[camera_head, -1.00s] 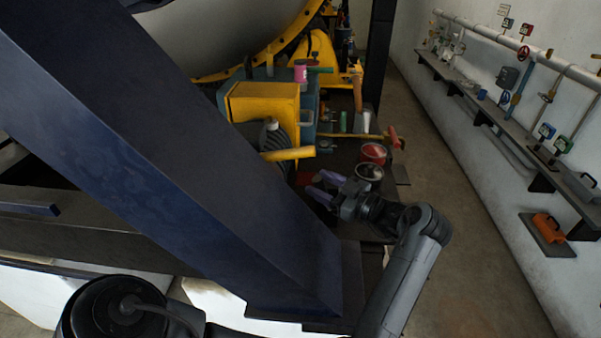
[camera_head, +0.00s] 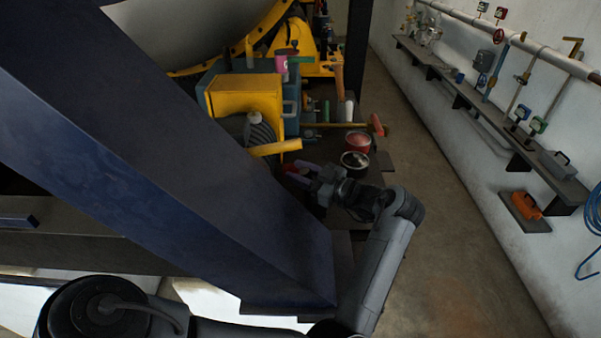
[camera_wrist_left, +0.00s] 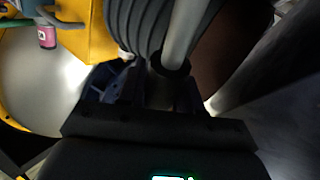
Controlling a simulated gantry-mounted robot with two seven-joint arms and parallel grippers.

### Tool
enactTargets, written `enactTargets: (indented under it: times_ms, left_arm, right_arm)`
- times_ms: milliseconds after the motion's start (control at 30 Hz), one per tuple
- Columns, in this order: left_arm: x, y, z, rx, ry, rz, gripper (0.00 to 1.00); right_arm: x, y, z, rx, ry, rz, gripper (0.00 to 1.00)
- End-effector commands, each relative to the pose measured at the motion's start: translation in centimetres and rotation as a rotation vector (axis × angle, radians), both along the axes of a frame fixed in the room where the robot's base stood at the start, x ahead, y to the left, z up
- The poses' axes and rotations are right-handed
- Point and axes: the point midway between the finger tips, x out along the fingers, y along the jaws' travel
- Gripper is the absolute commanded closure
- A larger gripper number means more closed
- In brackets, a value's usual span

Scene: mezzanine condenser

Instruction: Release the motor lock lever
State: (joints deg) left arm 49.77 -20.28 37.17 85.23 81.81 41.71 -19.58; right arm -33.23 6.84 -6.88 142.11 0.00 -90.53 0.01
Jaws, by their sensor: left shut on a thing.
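My left gripper (camera_head: 303,176) is low beside the motor, just right of the big blue beam that hides part of the area. The motor's dark ribbed body (camera_head: 260,132) sits under a yellow housing (camera_head: 245,97). In the left wrist view, the ribbed body (camera_wrist_left: 140,25) is just ahead of the left gripper (camera_wrist_left: 150,88). A pale grey rod (camera_wrist_left: 185,32), seemingly the motor lock lever, runs down to a dark collar between the fingers. The gripper is shut on it; the exact contact is shadowed. My right gripper is out of view.
A red can (camera_head: 358,142) and an open dark-topped can (camera_head: 355,160) stand right of the gripper. A hammer with a red head (camera_head: 377,124) lies behind them. The blue beam (camera_head: 170,180) blocks the left. The floor aisle (camera_head: 440,210) is clear.

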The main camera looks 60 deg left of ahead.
Motion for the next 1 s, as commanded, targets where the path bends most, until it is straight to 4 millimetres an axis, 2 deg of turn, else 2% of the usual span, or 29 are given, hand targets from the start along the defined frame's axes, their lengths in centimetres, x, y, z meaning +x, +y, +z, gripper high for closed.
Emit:
enactTargets:
  times_ms: [433, 1000]
  left_arm:
    - [0.8, -0.4, 0.2, 0.040, 0.071, 0.000, 1.00]
    - [4.7, -2.5, 1.1, 0.231, 0.420, 0.001, 1.00]
  right_arm:
    - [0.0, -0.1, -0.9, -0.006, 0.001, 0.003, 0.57]
    - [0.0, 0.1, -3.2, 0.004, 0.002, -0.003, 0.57]
